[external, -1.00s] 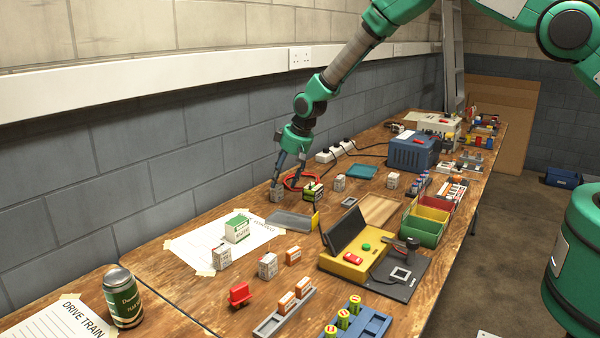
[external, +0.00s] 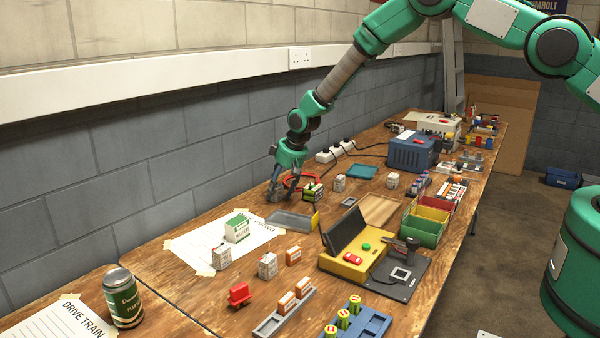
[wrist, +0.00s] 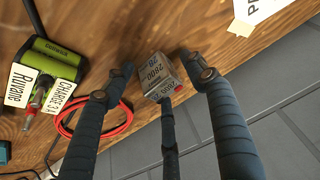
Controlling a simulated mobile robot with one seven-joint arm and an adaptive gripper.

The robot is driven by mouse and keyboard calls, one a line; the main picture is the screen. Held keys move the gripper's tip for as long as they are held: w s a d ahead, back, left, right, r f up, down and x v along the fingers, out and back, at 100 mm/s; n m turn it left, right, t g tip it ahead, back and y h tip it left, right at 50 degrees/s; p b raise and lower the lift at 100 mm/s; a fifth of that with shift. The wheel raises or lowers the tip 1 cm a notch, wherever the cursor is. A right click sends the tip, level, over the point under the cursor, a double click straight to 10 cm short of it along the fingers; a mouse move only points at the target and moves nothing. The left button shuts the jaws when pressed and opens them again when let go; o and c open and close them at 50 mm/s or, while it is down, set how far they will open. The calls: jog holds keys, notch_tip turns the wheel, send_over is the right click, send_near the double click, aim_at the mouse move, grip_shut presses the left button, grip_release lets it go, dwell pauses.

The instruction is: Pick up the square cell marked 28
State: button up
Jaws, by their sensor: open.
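The square grey cell (wrist: 152,72) shows in the wrist view with a printed label that reads 2800 and 28, and a red spot at one end. It stands on the wooden bench between the spread fingers of my gripper (wrist: 150,84). The gripper is open, with one finger on each side of the cell and a third finger below it in the picture. I cannot tell whether any finger touches it. In the external view my gripper (external: 278,194) is low over the bench near the wall, and its fingers mostly hide the cell.
A green pack (wrist: 48,62) with white labels and a red cable loop (wrist: 112,128) lie left of the cell in the wrist view. A grey tray (external: 290,220) is in front of the gripper in the external view. The wall (external: 160,180) runs close behind.

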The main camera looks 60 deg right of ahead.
aim_at(277, 186)
dwell(0.3)
grip_shut()
jog(key=shift+r, duration=0.2)
jog(key=shift+r, duration=0.5)
jog(key=shift+p+v, duration=0.35)
jog(key=shift+v, duration=0.85)
jog(key=s, duration=0.5)
jog(key=s+r, duration=0.1)
jog(key=s, duration=0.4)
jog(key=s+p, duration=0.1)
jog(key=s, duration=0.4)
jog(key=shift+a+r, duration=0.1)
jog(key=shift+r, duration=0.15)
